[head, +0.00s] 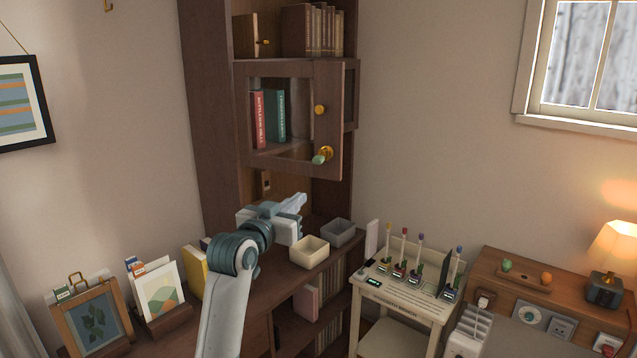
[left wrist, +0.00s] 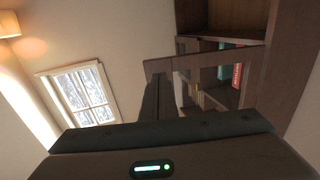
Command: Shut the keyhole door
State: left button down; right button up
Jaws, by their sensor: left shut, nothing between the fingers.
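The keyhole door (head: 328,125) is a brown wooden cabinet door with a glass pane, a brass knob, and below it a round brass keyhole plate (head: 327,153) with a pale green piece at it. The door stands ajar, its right edge swung out from the cabinet (head: 213,110). Red and green books show through the pane. My left gripper (head: 301,200) is shut and empty, below the door and apart from it in the head view. In the left wrist view the door frame (left wrist: 215,62) shows beyond the dark fingers. My right gripper is out of view.
Below my left gripper, a desk (head: 262,300) carries a cream box (head: 309,252), a grey box (head: 338,233), yellow book (head: 194,272) and picture holders. A small white table (head: 405,302) with several coloured sticks stands to the right. A window (left wrist: 84,94) shows in the wrist view.

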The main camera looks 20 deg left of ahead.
pick_arm(q)
jog(key=p, duration=0.5)
send_near(324, 178)
jog(key=w, duration=0.4)
jog(key=shift+w+d, duration=0.15)
jog(key=shift+w, duration=0.15)
jog(key=shift+w+d+f+p, duration=0.1)
jog(key=shift+w+p, duration=0.45)
jog(key=shift+w, duration=0.4)
